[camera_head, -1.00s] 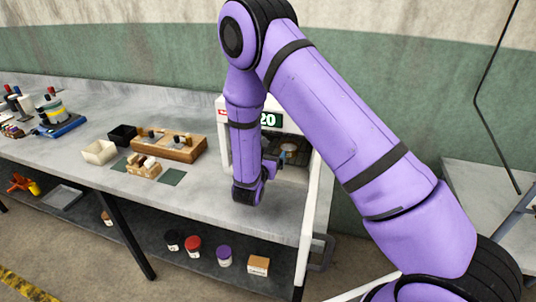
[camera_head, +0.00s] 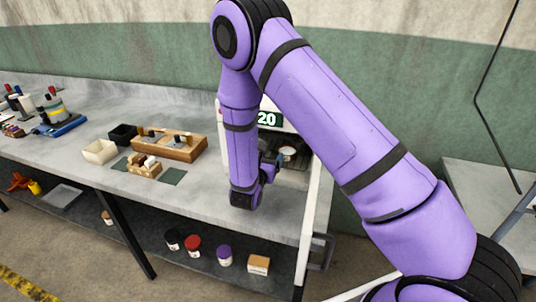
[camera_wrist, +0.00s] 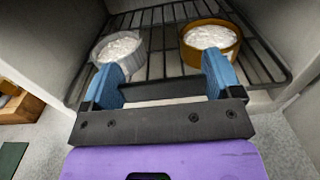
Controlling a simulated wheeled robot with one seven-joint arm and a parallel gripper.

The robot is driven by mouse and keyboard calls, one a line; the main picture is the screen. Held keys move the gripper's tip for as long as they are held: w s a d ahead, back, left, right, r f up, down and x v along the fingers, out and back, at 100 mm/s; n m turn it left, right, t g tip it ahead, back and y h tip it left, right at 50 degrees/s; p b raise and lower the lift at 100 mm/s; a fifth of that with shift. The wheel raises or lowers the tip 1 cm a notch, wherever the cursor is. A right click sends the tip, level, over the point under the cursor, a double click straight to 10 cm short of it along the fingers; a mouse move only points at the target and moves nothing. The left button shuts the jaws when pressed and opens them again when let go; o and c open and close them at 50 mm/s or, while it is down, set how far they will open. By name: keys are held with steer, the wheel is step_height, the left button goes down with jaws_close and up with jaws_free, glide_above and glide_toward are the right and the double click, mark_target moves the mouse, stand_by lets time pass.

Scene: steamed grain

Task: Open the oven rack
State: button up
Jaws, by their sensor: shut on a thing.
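The oven (camera_head: 300,165) is a white box with a "20" display, and its front is open. Its dark wire rack (camera_wrist: 160,62) shows in the wrist view, with a clear bowl (camera_wrist: 118,47) and an orange-rimmed bowl (camera_wrist: 212,38) of white grain standing on it. My gripper (camera_wrist: 162,78) is at the rack's front, its two blue fingertips wide apart and shut on the rack's front part. The exact contact is hard to see. In the head view my gripper (camera_head: 274,161) is at the oven opening, partly hidden by my wrist.
The grey bench (camera_head: 215,205) is clear just left of my wrist. A wooden tray (camera_head: 185,154), a white box (camera_head: 98,152) and a black box (camera_head: 123,134) stand farther left. A white oven door (camera_head: 306,225) with a grey handle (camera_head: 321,252) stands at the right. Jars line the lower shelf.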

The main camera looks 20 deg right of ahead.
steer(key=v, duration=1.4)
steer(key=shift+s+a, duration=0.2)
steer(key=shift+s, duration=0.1)
steer(key=o, duration=1.1)
steer(key=v, duration=1)
steer(key=shift+s+a, duration=0.25)
steer(key=shift+s, duration=0.05)
